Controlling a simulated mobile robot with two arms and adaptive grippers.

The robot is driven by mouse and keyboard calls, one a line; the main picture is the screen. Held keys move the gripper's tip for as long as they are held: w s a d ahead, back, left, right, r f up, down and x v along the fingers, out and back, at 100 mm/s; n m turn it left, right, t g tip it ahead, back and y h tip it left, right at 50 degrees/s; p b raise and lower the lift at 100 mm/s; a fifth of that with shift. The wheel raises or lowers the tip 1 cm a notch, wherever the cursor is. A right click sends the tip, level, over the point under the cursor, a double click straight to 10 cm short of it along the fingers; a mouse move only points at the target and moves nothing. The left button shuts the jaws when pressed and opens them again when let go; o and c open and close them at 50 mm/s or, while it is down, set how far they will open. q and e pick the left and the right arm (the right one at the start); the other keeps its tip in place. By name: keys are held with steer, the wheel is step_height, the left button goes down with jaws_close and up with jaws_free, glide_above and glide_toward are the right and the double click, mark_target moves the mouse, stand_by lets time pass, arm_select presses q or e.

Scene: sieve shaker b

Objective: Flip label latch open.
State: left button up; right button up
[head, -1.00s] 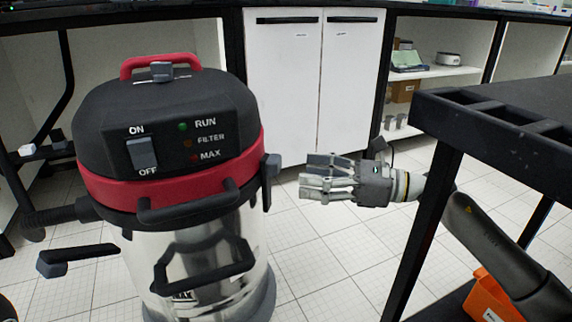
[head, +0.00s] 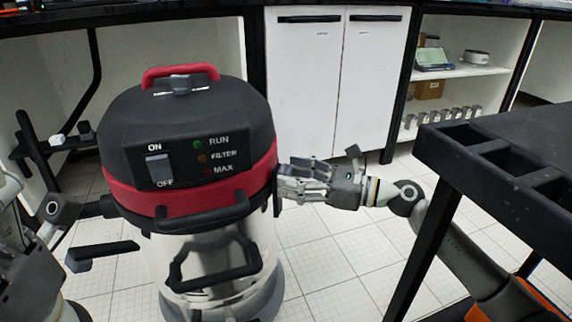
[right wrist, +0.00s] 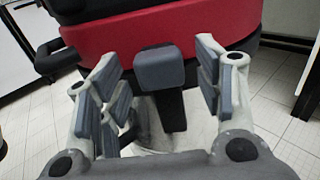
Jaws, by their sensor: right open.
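The vacuum-like machine (head: 225,170) has a black lid, red band and shiny drum. A latch with a grey cap (right wrist: 158,68) and black stem (right wrist: 172,110) hangs upright at its right side, against the red band. In the head view the fingers hide most of this latch. Another black lever (head: 108,249) with a grey tip sticks out level at the drum's left. My left gripper (head: 35,285) is partly cut off at the left edge.
A black bench (head: 500,160) with open compartments stands close on the right. White cabinets (head: 335,80) are behind. A black handle bar (head: 200,212) crosses the machine's front. Tiled floor (head: 325,245) is clear between machine and bench.

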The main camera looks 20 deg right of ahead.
steer(key=shift+x, duration=1.05)
steer(key=shift+f, duration=0.1)
jaws_close()
